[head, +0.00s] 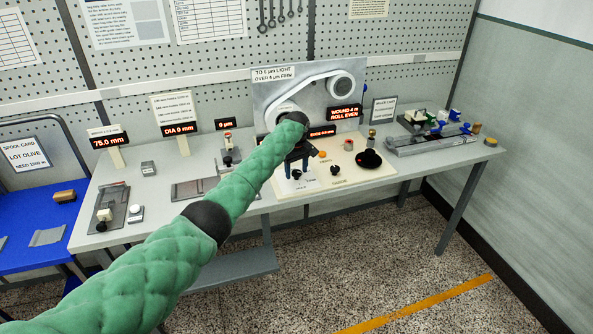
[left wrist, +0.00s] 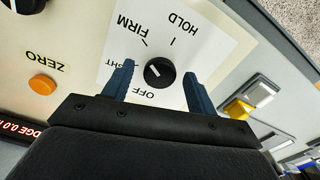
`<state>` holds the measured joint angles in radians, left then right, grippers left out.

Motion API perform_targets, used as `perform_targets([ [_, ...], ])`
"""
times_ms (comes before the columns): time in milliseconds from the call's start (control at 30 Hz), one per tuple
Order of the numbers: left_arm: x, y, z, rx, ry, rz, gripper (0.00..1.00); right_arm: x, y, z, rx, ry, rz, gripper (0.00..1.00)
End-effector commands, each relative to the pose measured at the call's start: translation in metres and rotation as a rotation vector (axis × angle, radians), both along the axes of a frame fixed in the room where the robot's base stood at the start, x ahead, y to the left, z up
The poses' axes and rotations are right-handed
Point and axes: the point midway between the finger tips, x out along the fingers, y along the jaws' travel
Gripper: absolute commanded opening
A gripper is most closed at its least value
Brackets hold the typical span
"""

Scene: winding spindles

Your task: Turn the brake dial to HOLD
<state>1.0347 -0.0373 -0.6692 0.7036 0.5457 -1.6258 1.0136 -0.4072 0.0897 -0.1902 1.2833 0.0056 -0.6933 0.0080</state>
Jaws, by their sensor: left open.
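The brake dial (left wrist: 159,72) is a small black round knob on a white label plate in the left wrist view. OFF, FIRM and HOLD are printed around it, and another word is partly covered by a finger, its end reading GHT. A pale mark shows on the knob's left side; its exact setting is hard to tell. In the head view the dial (head: 297,174) is on the front left of the cream panel (head: 348,178). My left gripper (left wrist: 158,80) is open, its two blue fingers on either side of the dial, with gaps visible. My right gripper is not in view.
An orange ZERO button (left wrist: 42,84) is beside the dial's plate. A second black knob (head: 335,170) and a large black handwheel (head: 369,158) are on the same panel. The winder (head: 300,90) stands behind, with lit displays around it. Grey bench surface lies left.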

Motion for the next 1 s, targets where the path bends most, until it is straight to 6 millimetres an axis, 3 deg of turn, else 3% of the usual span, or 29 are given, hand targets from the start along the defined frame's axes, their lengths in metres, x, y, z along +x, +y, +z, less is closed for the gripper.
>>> perform_targets([
  [100,0.000,0.000,0.000,0.000,0.000,0.000,0.54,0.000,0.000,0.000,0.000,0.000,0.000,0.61],
  [300,0.000,0.000,0.000,0.000,0.000,0.000,0.14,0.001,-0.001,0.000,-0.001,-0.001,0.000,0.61],
  [667,0.000,0.000,0.000,0.000,0.000,-0.047,0.13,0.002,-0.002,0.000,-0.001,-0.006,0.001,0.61],
  [1000,0.000,0.000,0.001,-0.001,0.000,-0.278,0.13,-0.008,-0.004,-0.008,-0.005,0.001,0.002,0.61],
])
